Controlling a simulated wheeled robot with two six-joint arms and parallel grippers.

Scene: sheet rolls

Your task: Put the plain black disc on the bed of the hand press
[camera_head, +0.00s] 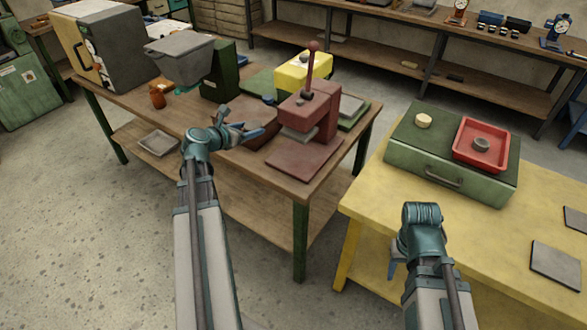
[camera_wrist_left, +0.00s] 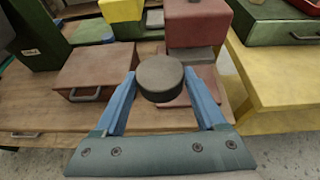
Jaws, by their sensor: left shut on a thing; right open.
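The plain black disc (camera_wrist_left: 160,78) is held between the blue fingers of my left gripper (camera_wrist_left: 163,88), seen close in the left wrist view. In the head view my left gripper (camera_head: 255,130) is over the wooden workbench, to the left of the red hand press (camera_head: 328,120); I cannot make out the disc there. The press has an upright lever with a ball knob and a flat red bed (camera_head: 302,162) at its front, with nothing on it. In the wrist view the press (camera_wrist_left: 200,25) is beyond the disc. My right gripper (camera_head: 394,268) hangs low beside the yellow table, mostly hidden, open.
A brown box with a handle (camera_wrist_left: 95,68) stands left of the press. A yellow box (camera_head: 300,72) is behind it. On the yellow table (camera_head: 375,190) a green case (camera_head: 410,160) bears a cream disc (camera_head: 424,120) and a red tray (camera_head: 460,155) with a grey round piece (camera_head: 481,145).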

